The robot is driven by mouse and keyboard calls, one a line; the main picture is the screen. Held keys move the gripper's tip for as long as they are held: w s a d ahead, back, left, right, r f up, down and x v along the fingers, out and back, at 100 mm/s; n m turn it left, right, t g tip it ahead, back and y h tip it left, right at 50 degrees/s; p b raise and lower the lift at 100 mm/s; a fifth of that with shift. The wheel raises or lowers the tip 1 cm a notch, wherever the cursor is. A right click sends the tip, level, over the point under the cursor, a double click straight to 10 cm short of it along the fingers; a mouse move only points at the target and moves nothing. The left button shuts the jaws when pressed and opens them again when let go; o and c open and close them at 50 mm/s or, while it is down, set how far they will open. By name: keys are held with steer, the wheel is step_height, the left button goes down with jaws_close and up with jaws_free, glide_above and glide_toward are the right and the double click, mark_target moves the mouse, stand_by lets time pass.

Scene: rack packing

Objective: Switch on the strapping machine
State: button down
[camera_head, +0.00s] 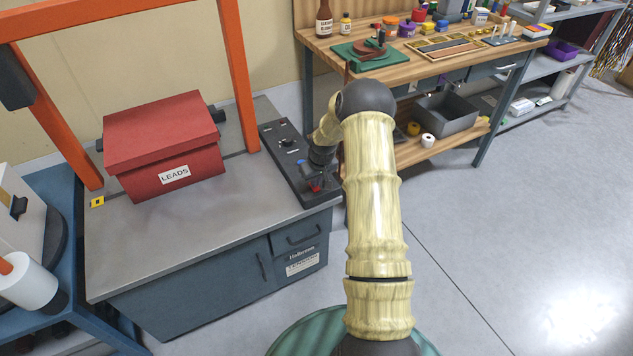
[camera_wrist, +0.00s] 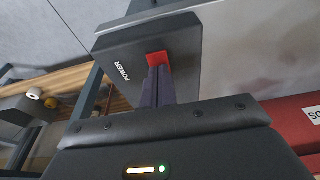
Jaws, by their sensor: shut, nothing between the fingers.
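The strapping machine (camera_head: 225,215) is a grey-topped cabinet with an orange arch (camera_head: 240,75) over it. A dark control panel (camera_head: 283,150) runs along its right edge. In the wrist view the panel end (camera_wrist: 120,52) carries the label POWER beside a red switch (camera_wrist: 157,58). The red switch also shows in the head view (camera_head: 314,186). My gripper (camera_wrist: 157,72) is shut and empty, its fingertips right at the red switch and partly covering it. I cannot tell whether they touch it or which way the switch is set.
A red box labelled LEADS (camera_head: 165,140) sits on the machine top under the arch. A wooden workbench (camera_head: 405,65) with tools and jars stands behind my arm. A blue cart (camera_head: 65,240) stands at the left. The floor at the right is clear.

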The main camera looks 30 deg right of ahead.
steer(key=shift+r+p, duration=0.35)
steer(key=shift+r, duration=0.1)
steer(key=p+v, duration=0.2)
steer(key=v, duration=0.1)
steer(key=shift+w+r+p, duration=0.15)
steer(key=shift+r+p, duration=0.1)
steer(key=shift+p, duration=0.05)
steer(key=s+r, duration=0.4)
steer(key=r, duration=0.4)
steer(key=shift+s+r+b, duration=0.25)
steer(key=shift+s+b, duration=0.05)
steer(key=shift+s, duration=0.1)
steer(key=shift+d, duration=0.1)
